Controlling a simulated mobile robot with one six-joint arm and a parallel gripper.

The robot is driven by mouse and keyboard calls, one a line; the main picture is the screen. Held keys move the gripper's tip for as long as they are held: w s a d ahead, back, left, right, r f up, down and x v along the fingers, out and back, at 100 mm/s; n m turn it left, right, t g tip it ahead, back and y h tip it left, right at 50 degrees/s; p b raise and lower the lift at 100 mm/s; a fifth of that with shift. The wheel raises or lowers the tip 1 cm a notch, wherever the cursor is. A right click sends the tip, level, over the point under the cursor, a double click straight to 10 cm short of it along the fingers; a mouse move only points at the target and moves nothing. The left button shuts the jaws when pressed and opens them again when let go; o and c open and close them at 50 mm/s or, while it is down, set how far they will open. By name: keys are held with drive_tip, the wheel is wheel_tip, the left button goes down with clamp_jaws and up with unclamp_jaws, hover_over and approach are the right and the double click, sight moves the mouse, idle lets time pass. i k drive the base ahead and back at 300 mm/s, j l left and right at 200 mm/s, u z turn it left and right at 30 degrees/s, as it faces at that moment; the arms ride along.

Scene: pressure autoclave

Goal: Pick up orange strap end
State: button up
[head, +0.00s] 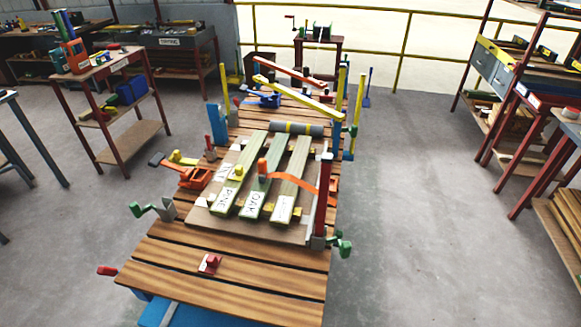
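An orange strap (296,181) lies in a curve over the right part of the boards on the slatted wooden table. Its left end (263,169) stands up as a small orange piece over the middle board. Its right side runs toward an orange part (333,189) beside a red upright post. Another orange device (193,178), with a dark-ended handle, sits at the left edge of the boards. Whether the strap joins it cannot be seen. My gripper is not in view.
Three pale green lettered boards (288,195) lie on a panel on the slatted table (220,277). A red post (322,195) and green cranks (341,245) stand at the table's edges. Shelves (125,90) stand at left and right. Grey floor is clear on the right.

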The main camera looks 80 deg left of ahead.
sight(263, 165)
drive_tip(key=i+j+u, duration=0.25)
drive_tip(key=u, duration=0.25)
drive_tip(key=i+j+u, duration=0.1)
drive_tip(key=i+u, duration=0.6)
drive_tip(key=u, duration=0.3)
drive_tip(key=i+l+u, duration=0.15)
drive_tip(key=i+u, duration=0.2)
drive_tip(key=u, duration=0.15)
drive_tip(key=i+l+u, duration=0.25)
drive_tip(key=u, duration=0.25)
drive_tip(key=i+l+u, duration=0.3)
drive_tip(key=u, duration=0.2)
drive_tip(key=i+u, duration=0.25)
drive_tip(key=u, duration=0.15)
drive_tip(key=i+l+u, duration=0.15)
drive_tip(key=u, duration=0.2)
drive_tip(key=i+l+u, duration=0.2)
drive_tip(key=u, duration=0.2)
drive_tip(key=i, duration=0.55)
